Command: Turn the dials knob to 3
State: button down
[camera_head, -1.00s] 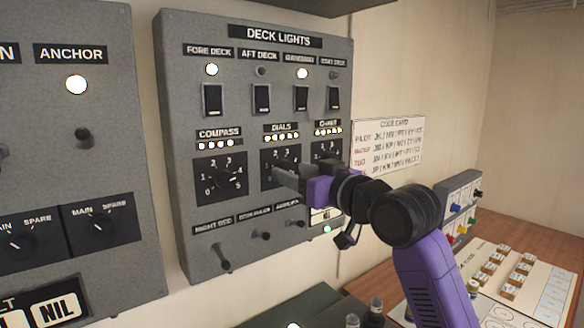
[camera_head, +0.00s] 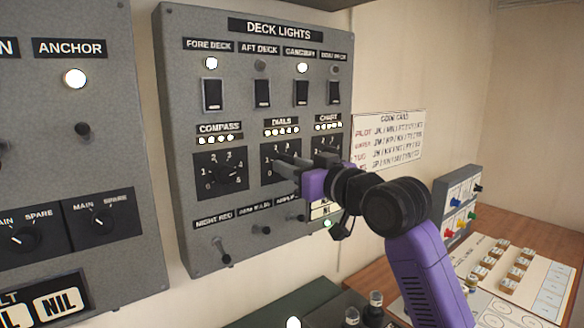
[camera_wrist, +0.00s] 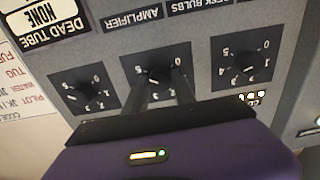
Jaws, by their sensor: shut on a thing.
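The DIALS knob sits in the middle black dial plate (camera_head: 268,172) of the grey DECK LIGHTS panel (camera_head: 180,110). In the head view my gripper's fingers (camera_head: 284,165) cover the knob. In the wrist view, which is upside down, the round black DIALS knob (camera_wrist: 155,74) shows between the two fingertips of my gripper (camera_wrist: 158,82), and they are shut on it. Numbers from 0 to 5 ring the plate, partly hidden by the fingers. I cannot tell which number the knob points at. A row of small lamps (camera_head: 281,133) is lit under the DIALS label.
The COMPASS knob (camera_head: 224,173) is left of DIALS, and the CHART dial (camera_head: 327,150) is close on the right, partly behind my gripper. Switches (camera_head: 262,93) are above; small levers (camera_head: 265,227) are below. A code card (camera_head: 388,140) hangs on the wall to the right.

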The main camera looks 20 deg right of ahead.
jog(key=shift+n+b, duration=5.2)
jog(key=shift+n, duration=4.5)
jog(key=c, duration=1)
grip_release()
jog(key=shift+c, duration=0.2)
jog(key=shift+d, duration=0.1)
jog(key=shift+r, duration=0.1)
